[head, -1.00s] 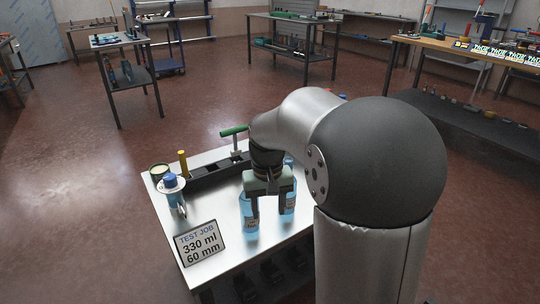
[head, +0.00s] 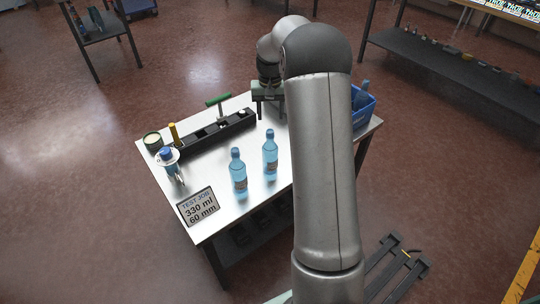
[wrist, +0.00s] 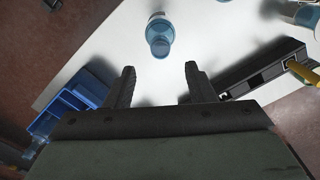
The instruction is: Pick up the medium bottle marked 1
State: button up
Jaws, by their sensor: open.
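Two clear blue bottles with blue caps stand upright on the metal table (head: 222,213): the nearer bottle (head: 239,176) and the bottle farther right (head: 270,158). Their label marks are too small to read, so I cannot tell which is marked 1. My gripper (head: 268,112) is open and empty, behind both bottles at the far side of the table. In the wrist view, a blue bottle (wrist: 160,36) stands ahead of my open fingers, centred between them and apart from them.
A black slotted rack (head: 204,138) with a green T-handle (head: 218,100) runs along the left rear edge. A blue-capped bottle in a holder (head: 169,163), a round tin (head: 152,141) and a sign (head: 199,207) stand left. A blue bin (head: 364,104) is at right.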

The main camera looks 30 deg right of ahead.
aim_at(270, 130)
notch_tip(270, 130, down, 10)
jog(key=shift+r+p, duration=0.15)
jog(key=shift+p, duration=0.4)
grip_shut()
jog(key=shift+r, duration=0.1)
